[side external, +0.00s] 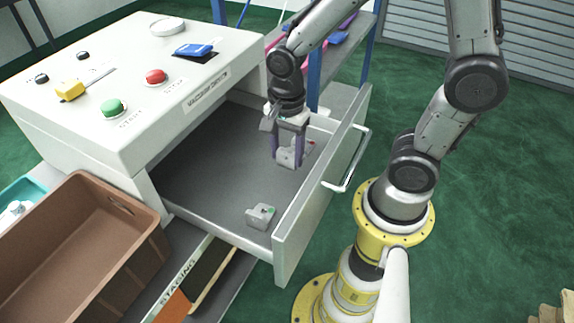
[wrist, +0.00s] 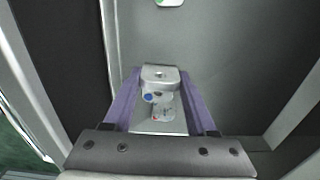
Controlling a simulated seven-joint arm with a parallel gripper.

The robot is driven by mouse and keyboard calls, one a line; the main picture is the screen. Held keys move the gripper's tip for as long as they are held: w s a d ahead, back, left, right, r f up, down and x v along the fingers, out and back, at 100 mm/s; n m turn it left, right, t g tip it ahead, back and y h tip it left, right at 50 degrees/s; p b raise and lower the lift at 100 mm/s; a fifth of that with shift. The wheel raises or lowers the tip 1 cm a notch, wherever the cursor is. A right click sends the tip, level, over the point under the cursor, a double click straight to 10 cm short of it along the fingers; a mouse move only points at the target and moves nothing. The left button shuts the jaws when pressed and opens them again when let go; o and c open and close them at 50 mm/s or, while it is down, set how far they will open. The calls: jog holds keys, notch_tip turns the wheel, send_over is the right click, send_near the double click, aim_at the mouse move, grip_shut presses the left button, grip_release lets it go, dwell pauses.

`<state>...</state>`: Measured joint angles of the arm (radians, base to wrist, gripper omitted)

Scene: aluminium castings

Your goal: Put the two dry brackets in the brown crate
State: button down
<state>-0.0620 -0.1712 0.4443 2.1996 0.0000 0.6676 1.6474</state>
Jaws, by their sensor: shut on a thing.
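My gripper (side external: 288,147) is down in the open drawer, with its purple fingers shut on a grey metal bracket (side external: 287,158). In the wrist view this bracket (wrist: 160,77) sits between the fingers and shows a blue dot. Just beyond it is a grey part with a red mark (side external: 309,147), partly hidden, which also shows in the wrist view (wrist: 162,114). Another grey bracket (side external: 260,216), with a green dot, lies apart on the drawer floor near the front corner. The brown crate (side external: 118,268) stands at lower left; its visible inside is empty.
The grey drawer (side external: 205,180) is pulled out of a white cabinet with buttons (side external: 140,90) on top. Its front panel and handle (side external: 345,165) stand beside my arm. A "STAGING" shelf (side external: 178,285) lies between crate and drawer. A teal bin (side external: 20,195) is at far left.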

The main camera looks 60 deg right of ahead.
aim_at(286, 149)
jog(key=shift+r, duration=1.9)
jog(key=w+a+r+n, duration=0.5)
jog(key=w+a+r, duration=0.35)
jog(key=a, duration=0.45)
jog(key=w+a+r+n, duration=0.4)
jog(key=w+a+r, duration=0.4)
jog(key=w+a, duration=0.3)
jog(key=w+a+f+n, duration=0.2)
jog(key=a+f+n, duration=0.3)
jog(key=a+f, duration=0.45)
jog(key=shift+a+f+n, duration=0.7)
jog(key=shift+a+f, duration=0.2)
jog(key=shift+f, duration=2.35)
jog(key=shift+a+f+n, duration=0.7)
jog(key=shift+a+f, duration=0.25)
jog(key=shift+f, duration=2.25)
jog(key=shift+a+f+n, duration=0.7)
jog(key=shift+a+f, duration=0.2)
jog(key=shift+f, duration=2.35)
jog(key=shift+f, duration=0.15)
